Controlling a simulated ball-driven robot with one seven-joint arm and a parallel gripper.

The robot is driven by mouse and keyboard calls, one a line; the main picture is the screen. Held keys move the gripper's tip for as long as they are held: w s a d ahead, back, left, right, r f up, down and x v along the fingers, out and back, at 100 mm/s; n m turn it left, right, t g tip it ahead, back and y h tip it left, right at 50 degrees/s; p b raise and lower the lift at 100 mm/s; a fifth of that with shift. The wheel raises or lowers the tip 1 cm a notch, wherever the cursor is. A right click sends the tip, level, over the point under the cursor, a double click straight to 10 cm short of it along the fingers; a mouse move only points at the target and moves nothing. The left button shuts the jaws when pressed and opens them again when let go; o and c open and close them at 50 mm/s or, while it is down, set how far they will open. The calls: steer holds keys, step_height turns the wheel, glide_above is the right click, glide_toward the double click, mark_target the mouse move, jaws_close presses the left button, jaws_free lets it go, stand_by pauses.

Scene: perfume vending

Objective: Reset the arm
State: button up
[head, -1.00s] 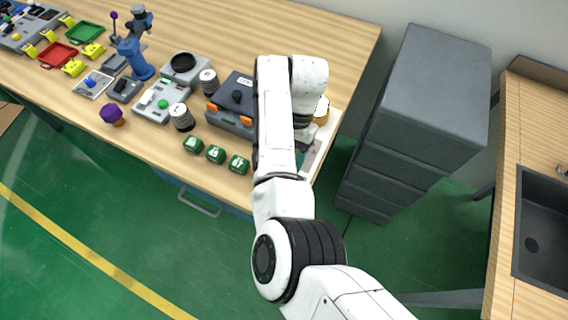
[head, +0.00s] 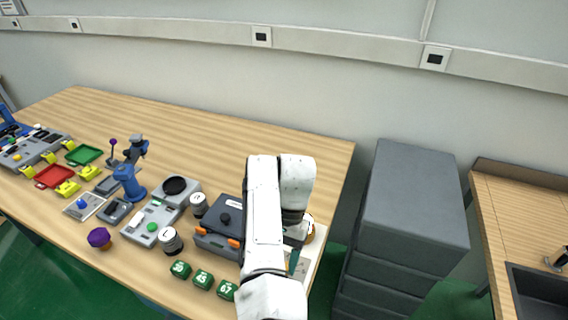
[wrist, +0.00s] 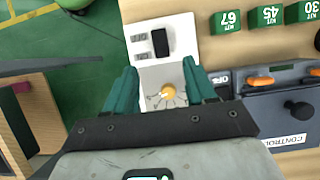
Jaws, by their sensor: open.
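My gripper (wrist: 161,88) shows in the wrist view with its two teal fingers apart and nothing held between them. In the head view my white arm reaches over the right end of the table (head: 260,140). It hides most of the gripper there; only a teal finger (head: 293,262) shows beside the white panel.
A grey control box (head: 222,222) stands just left of the arm. Green numbered blocks (head: 203,279) line the front edge. Several devices and trays fill the table's left. A grey drawer cabinet (head: 410,200) stands right of the table, then a sink counter (head: 520,215). The back of the table is clear.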

steer(key=s+d+f+t+h+b, duration=0.15)
steer(key=d+f, duration=0.25)
steer(key=d, duration=0.6)
steer(key=s+d+f+t+h, duration=0.1)
steer(key=s+d+f, duration=0.2)
steer(key=d, duration=0.7)
steer(key=s+d+f+t+h+b, duration=0.1)
steer(key=s+d+f, duration=0.25)
steer(key=d, duration=0.65)
steer(key=s+d+f+n+t, duration=0.1)
steer(key=s+d, duration=0.1)
steer(key=s, duration=0.3)
steer(key=s+d+f, duration=0.2)
steer(key=s, duration=0.4)
steer(key=s+a+r+n+t+y+b, duration=0.1)
steer(key=s+a, duration=0.3)
steer(key=s, duration=0.7)
steer(key=shift+s+a+n+b, duration=0.15)
steer(key=shift+a+n+b, duration=0.25)
steer(key=shift+n, duration=0.2)
steer(key=shift+r+y, duration=0.1)
steer(key=shift+y, duration=0.15)
